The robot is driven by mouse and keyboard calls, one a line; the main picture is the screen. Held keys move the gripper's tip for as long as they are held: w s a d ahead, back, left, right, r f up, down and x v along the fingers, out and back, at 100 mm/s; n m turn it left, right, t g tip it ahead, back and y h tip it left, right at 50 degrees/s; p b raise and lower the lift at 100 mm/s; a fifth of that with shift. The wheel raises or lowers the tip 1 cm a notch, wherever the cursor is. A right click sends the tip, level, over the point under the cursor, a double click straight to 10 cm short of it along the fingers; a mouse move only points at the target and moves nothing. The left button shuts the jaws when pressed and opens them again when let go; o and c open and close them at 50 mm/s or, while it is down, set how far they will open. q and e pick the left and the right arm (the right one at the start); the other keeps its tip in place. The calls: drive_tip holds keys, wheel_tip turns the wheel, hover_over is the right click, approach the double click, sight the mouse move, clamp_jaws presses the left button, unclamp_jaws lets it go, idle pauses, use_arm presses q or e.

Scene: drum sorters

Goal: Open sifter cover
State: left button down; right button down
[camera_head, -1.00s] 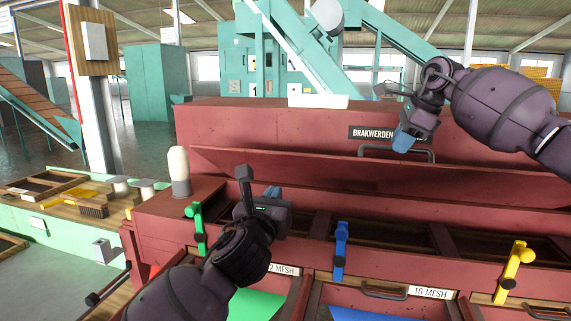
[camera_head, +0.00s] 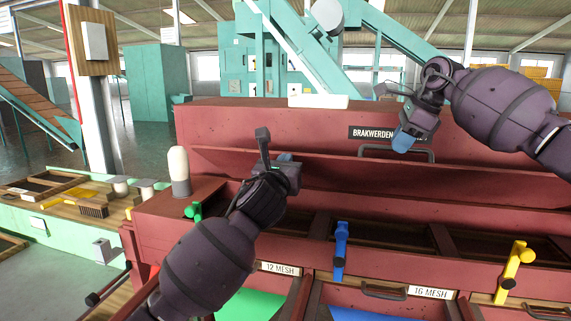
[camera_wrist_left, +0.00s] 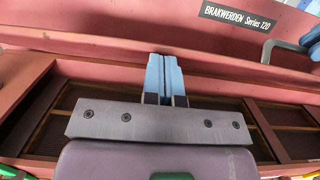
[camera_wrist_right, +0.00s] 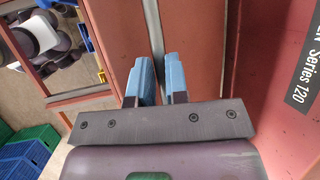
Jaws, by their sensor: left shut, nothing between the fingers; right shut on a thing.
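The sifter cover (camera_head: 260,128) is a wide red panel labelled BRAKWERDEN, above the open screen trays. Its grey bar handle (camera_head: 372,149) is below the label. My right gripper (camera_head: 403,140) is shut on this handle; in the right wrist view its blue fingers (camera_wrist_right: 155,80) are beside the bar (camera_wrist_right: 153,30). My left gripper (camera_head: 287,158) is shut and empty, in front of the red panel's lower lip left of the handle. In the left wrist view its blue fingers (camera_wrist_left: 165,78) are together, pointing at the red panel; contact is unclear.
Green (camera_head: 193,210), blue (camera_head: 341,250) and yellow (camera_head: 516,270) clamps line the front, above drawers marked 12 MESH and 16 MESH. A white-topped post (camera_head: 179,170) stands left of the cover. A bench (camera_head: 60,205) with brushes is at far left.

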drive_tip(key=shift+w+d+f, duration=0.1)
drive_tip(key=shift+d+f, duration=0.1)
drive_tip(key=shift+f, duration=0.25)
use_arm(q)
drive_tip(key=shift+w+r+g+y, duration=0.35)
drive_tip(key=shift+w+r, duration=0.2)
drive_tip(key=shift+r, duration=0.2)
use_arm(e)
drive_tip(key=shift+a, duration=0.1)
drive_tip(key=c, duration=1.5)
unclamp_jaws()
drive_tip(key=o, duration=0.4)
drive_tip(key=shift+w, duration=0.2)
use_arm(q)
drive_tip(key=shift+w+f, duration=0.25)
use_arm(e)
drive_tip(key=shift+r, duration=0.1)
